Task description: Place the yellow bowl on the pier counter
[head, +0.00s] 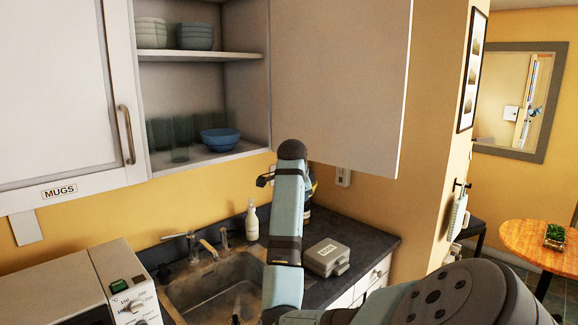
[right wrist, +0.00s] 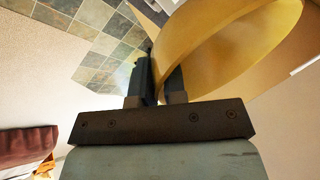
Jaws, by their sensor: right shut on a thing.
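The yellow bowl (right wrist: 205,58) fills the upper right of the right wrist view, tilted. My right gripper (right wrist: 158,80) is shut on its rim, with one dark finger on each side of the wall. In the head view my right arm rises in front of the sink; its gripper and the bowl cannot be made out clearly there. A dark counter (head: 368,238) runs right of the sink to its end by the yellow wall pier (head: 432,150); I take this stretch as the pier counter. My left gripper is not in view.
A grey case (head: 327,257) lies on the counter right of the sink (head: 195,290). A soap bottle (head: 252,220) stands behind the sink. The open cupboard door (head: 340,80) hangs above. A blue bowl (head: 220,138) stands on the cupboard's lower shelf. A microwave (head: 60,290) is at left.

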